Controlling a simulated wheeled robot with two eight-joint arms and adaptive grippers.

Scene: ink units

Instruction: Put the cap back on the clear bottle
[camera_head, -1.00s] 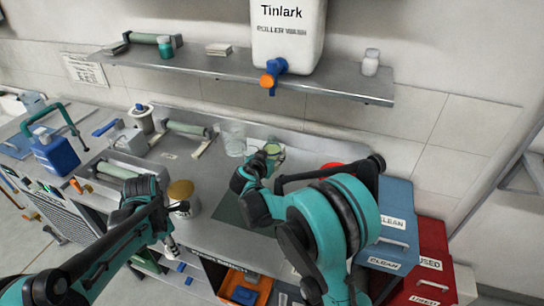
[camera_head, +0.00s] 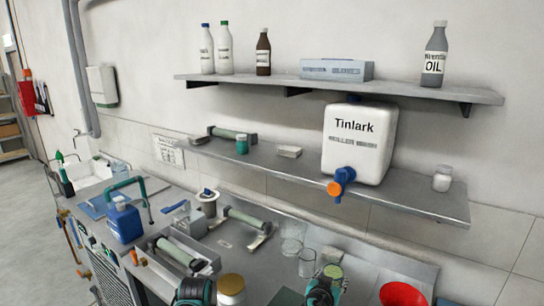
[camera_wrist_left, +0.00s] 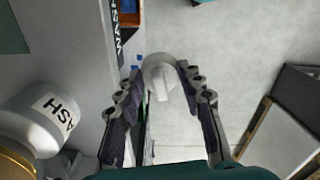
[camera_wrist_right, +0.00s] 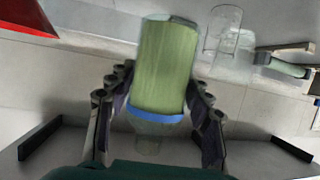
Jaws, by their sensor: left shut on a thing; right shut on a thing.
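The clear bottle (camera_wrist_right: 165,68) has green content, a blue band and a clear end. My right gripper (camera_wrist_right: 158,92) is shut on it. In the head view the bottle's green part (camera_head: 332,271) shows at the bottom edge, with my right gripper (camera_head: 323,291) around it. My left gripper (camera_wrist_left: 160,84) is shut on a pale grey round piece with a narrow raised part, seemingly the cap (camera_wrist_left: 160,72). It is apart from the bottle. In the head view my left gripper (camera_head: 194,293) is mostly cut off and the cap cannot be made out.
A white jar with a gold lid (camera_head: 231,284) stands close beside my left gripper. Clear beakers (camera_head: 292,237) stand behind the bottle, and a red round thing (camera_head: 402,294) is to its right. A shelf with a white Tinlark canister (camera_head: 360,143) overhangs the bench.

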